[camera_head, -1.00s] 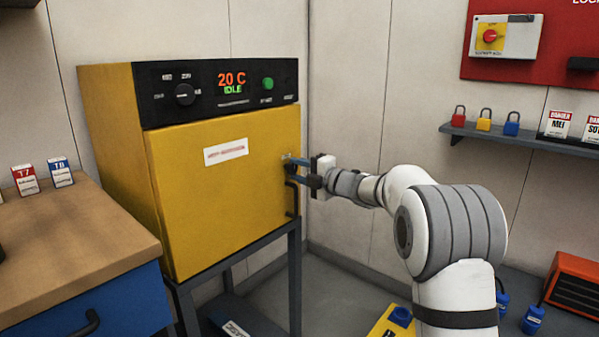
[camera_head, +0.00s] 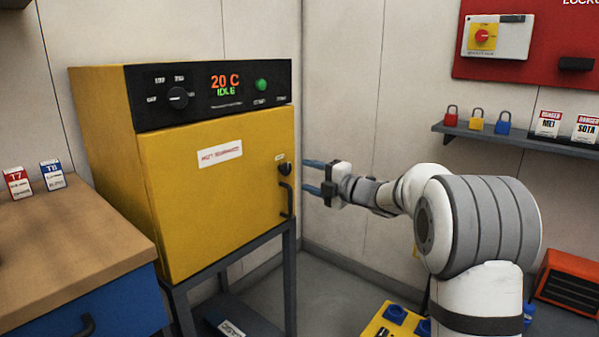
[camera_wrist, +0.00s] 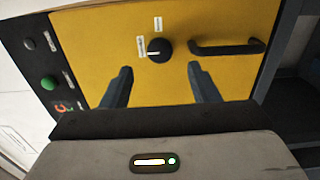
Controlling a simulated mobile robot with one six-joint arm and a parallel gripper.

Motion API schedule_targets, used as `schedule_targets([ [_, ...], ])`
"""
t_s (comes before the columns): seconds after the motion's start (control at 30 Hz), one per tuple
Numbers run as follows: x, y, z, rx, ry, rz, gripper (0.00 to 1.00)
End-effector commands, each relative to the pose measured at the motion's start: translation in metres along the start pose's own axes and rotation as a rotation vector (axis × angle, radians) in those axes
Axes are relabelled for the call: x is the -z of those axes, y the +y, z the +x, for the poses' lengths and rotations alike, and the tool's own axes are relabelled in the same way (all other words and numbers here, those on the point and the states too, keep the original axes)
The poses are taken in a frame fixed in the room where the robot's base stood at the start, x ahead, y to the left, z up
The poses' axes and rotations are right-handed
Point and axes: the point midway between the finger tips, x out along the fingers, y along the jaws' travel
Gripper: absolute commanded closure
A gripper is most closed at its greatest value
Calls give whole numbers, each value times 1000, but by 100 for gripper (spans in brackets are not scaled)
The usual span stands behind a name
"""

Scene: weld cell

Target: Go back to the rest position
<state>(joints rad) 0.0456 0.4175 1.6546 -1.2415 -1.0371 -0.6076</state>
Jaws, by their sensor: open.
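My gripper (camera_head: 313,177) is open and empty, just right of the yellow oven (camera_head: 210,210) and apart from it. In the wrist view the two fingers of my gripper (camera_wrist: 158,85) point at the oven door (camera_wrist: 100,50). A black knob (camera_wrist: 159,50) shows ahead, between and beyond the fingertips. It also shows near the door's right edge in the head view (camera_head: 284,169). The black door handle (camera_head: 287,200) is below the knob. The door is shut. The oven display (camera_head: 226,86) reads 20 C and IDLE.
A wooden-topped bench (camera_head: 70,230) with two small boxes is at left. A shelf (camera_head: 520,138) with padlocks and danger tags is on the right wall, under a red board (camera_head: 550,60). An orange unit (camera_head: 572,285) and a yellow item (camera_head: 388,322) are low at right.

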Motion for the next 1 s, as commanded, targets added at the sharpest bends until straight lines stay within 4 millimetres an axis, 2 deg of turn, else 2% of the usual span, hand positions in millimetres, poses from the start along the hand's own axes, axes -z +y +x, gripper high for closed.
schedule_targets([
  [0.13, 0, 0, -12, 1, 0, 1, 45],
  [0.47, 0, 1, -14, 1, -2, 2, 45],
  [0.57, -3, 16, -18, 4, -49, 25, 45],
  [0.67, -12, 49, -30, 14, -178, 102, 45],
  [0.77, -22, 87, -58, 30, -381, 242, 45],
  [0.8, -25, 100, -72, 36, -469, 312, 45],
  [0.9, -25, 121, -115, 55, -685, 500, 45],
  [1.0, -12, 132, -163, 78, -888, 705, 45],
])
